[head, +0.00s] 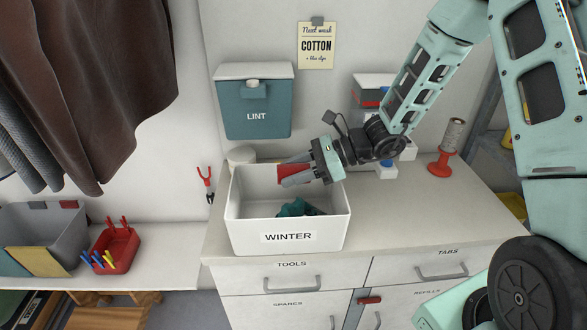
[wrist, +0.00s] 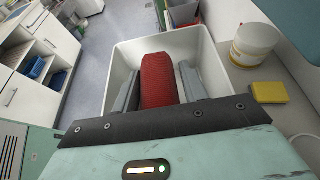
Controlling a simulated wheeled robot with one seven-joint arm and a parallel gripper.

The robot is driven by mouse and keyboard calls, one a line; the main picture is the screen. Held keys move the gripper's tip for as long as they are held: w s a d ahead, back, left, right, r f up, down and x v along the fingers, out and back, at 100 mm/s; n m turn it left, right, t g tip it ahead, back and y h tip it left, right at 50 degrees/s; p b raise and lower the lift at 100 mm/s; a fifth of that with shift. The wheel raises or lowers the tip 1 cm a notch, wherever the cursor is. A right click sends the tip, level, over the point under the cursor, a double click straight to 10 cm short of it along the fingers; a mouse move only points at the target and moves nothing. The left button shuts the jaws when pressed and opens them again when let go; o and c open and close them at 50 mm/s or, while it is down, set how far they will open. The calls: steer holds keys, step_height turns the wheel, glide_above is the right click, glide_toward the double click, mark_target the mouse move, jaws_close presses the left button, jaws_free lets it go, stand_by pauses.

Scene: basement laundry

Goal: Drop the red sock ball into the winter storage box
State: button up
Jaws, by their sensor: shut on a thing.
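The red sock ball (wrist: 158,80) is held between the two grey fingers of my gripper (wrist: 160,88) in the wrist view. In the head view my gripper (head: 292,174) is shut on the red sock ball (head: 291,171), over the open white winter storage box (head: 287,238) with its "WINTER" label. The sock ball appears near or just above the rim level; the exact height is hard to tell. A dark teal item (head: 297,208) lies in the box. In the wrist view, the box's white walls (wrist: 119,68) surround the held ball.
The box stands on a light counter (head: 390,220) above labelled drawers. A teal lint bin (head: 255,105) hangs on the wall behind. A white tub (wrist: 257,42) and yellow sponge (wrist: 270,92) are beside the box. A red spool holder (head: 440,165) stands at right.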

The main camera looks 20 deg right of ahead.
steer(key=shift+f+b, duration=0.75)
steer(key=shift+f, duration=0.65)
steer(key=o, duration=1.1)
steer(key=shift+c, duration=0.2)
steer(key=b+v, duration=0.1)
steer(key=v, duration=1.6)
steer(key=shift+d+b, duration=0.25)
steer(key=shift+b, duration=0.1)
steer(key=shift+r, duration=0.1)
